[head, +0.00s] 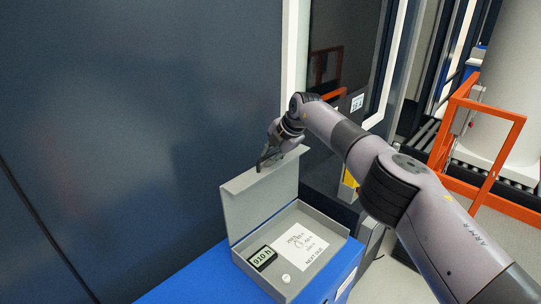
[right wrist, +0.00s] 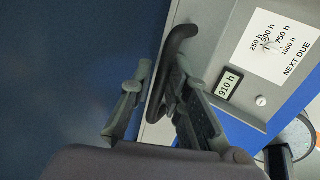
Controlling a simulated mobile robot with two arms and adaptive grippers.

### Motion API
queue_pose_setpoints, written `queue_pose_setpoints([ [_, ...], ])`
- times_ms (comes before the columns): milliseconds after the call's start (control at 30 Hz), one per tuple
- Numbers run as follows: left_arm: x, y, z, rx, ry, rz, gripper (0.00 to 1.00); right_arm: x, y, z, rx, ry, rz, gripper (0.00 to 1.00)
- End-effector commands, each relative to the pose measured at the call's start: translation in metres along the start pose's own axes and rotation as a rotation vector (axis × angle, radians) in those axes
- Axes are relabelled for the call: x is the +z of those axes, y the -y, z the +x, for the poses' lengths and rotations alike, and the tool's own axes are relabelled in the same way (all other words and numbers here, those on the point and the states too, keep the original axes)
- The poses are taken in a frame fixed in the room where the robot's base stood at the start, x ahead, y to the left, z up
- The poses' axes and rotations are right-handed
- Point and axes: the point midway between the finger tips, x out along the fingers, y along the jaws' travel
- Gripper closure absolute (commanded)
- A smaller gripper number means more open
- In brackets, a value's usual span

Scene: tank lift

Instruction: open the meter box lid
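The grey meter box (head: 337,234) sits on a blue cabinet with its lid (head: 262,197) raised, standing roughly upright at the back left. Inside are a display reading 910 h (head: 262,257), a white "NEXT DUE" label (head: 302,247) and a small round knob (head: 286,278). My right gripper (head: 266,160) is at the lid's top edge. My left gripper is not in view.
The blue cabinet (head: 215,278) stands against a dark blue wall panel (head: 130,130) on the left. A dark glazed door with a white frame (head: 295,50) is behind the box. An orange rail (head: 490,170) and a roller conveyor (head: 500,166) are at the right.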

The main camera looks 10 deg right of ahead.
Motion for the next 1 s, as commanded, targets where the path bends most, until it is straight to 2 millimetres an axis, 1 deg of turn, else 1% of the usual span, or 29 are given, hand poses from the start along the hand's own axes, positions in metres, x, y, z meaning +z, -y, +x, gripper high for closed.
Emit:
queue_pose_setpoints([
  [167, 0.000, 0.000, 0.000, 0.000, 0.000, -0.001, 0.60, 0.000, 0.000, 0.000, -0.001, -0.001, 0.001, 0.82],
  [267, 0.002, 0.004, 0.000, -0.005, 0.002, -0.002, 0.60, 0.000, 0.000, 0.000, 0.000, -0.001, 0.002, 0.82],
  [467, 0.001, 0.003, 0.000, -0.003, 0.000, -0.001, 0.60, 0.002, -0.001, -0.011, 0.003, 0.000, 0.000, 0.82],
  [667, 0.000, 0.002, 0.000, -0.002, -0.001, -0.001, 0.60, 0.001, 0.000, -0.031, 0.001, 0.001, -0.001, 0.82],
  [1000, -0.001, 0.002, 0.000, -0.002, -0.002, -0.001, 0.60, 0.001, 0.000, -0.096, 0.002, 0.002, -0.001, 0.82],
])
